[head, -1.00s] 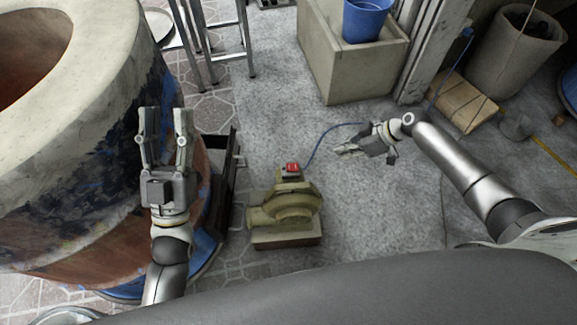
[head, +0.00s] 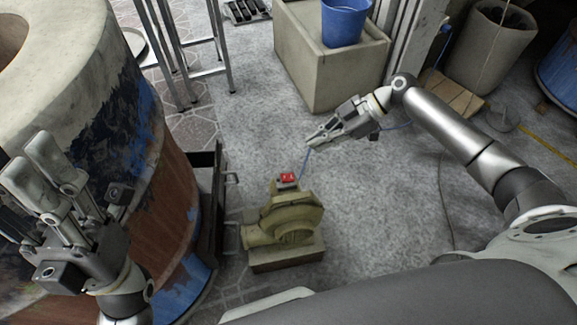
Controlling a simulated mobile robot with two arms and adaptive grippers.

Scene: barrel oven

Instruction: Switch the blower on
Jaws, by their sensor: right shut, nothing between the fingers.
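The olive-yellow blower (head: 292,222) stands on a block on the floor, just right of the barrel oven. A small box with a red switch (head: 287,178) sits on top of it, and a blue cable leads up from there. I cannot tell the switch position. My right gripper (head: 312,143) is shut and empty, pointing left, above and slightly right of the switch in the picture and apart from it. My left gripper (head: 45,165) is open and empty in front of the barrel at the left, away from the blower.
The large barrel oven (head: 165,165) fills the left side, with a dark metal tray with handles (head: 212,205) beside it. A stone block (head: 325,65) with a blue bucket (head: 345,22) stands behind. Metal legs (head: 215,72) rise at upper left. Floor right of the blower is clear.

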